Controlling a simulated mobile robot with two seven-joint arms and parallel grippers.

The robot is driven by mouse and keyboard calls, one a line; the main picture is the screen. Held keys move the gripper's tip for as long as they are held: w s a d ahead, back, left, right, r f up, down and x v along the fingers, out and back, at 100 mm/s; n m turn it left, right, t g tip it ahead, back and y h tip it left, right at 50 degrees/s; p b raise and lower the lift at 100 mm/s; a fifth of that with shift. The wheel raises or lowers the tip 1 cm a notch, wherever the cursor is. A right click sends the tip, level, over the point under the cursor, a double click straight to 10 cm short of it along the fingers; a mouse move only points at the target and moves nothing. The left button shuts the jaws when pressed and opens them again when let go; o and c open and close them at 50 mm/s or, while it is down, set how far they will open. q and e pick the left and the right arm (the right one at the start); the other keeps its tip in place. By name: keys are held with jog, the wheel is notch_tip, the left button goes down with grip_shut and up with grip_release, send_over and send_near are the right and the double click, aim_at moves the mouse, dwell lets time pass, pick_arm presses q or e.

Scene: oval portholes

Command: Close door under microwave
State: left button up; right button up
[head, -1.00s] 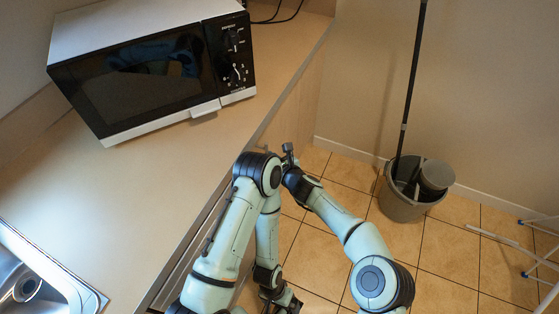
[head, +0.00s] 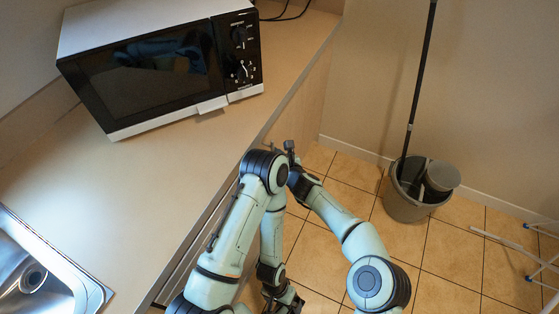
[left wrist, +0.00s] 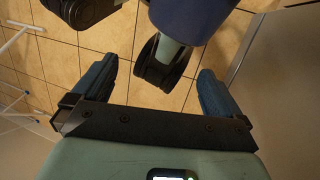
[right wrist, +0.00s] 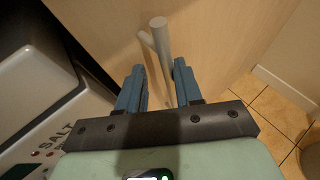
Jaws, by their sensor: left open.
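The microwave (head: 160,75) sits on the counter. In the right wrist view a pale wooden panel (right wrist: 215,30) with a round grey bar handle (right wrist: 160,42) fills the upper middle; it seems to be the door. In the head view the cabinet front below the counter is mostly hidden by my arms. My right gripper (right wrist: 160,88) has one finger on each side of the handle's line; whether they touch it is unclear. It shows in the head view beside the counter edge (head: 290,150). My left gripper (left wrist: 156,85) is open and empty, low over the tiles.
A white appliance edge marked SALT (right wrist: 50,135) lies left of my right gripper. A grey bucket (head: 405,207) with a mop stands by the wall. A white rack (head: 510,245) is at the right. A sink (head: 40,275) is at lower left. Tiles (head: 435,270) between are clear.

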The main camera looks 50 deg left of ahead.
pick_arm(q)
jog(key=w+a+f+t+y+b, duration=0.1)
jog(key=w+a+f+t+b, duration=0.1)
jog(key=w+f+b, duration=0.4)
jog(key=shift+w+a+f+b, duration=0.25)
jog(key=shift+f+b, duration=0.2)
jog(key=shift+f, duration=0.2)
pick_arm(e)
jog(key=v, duration=1.3)
jog(key=shift+d, duration=0.2)
jog(key=shift+s, duration=0.1)
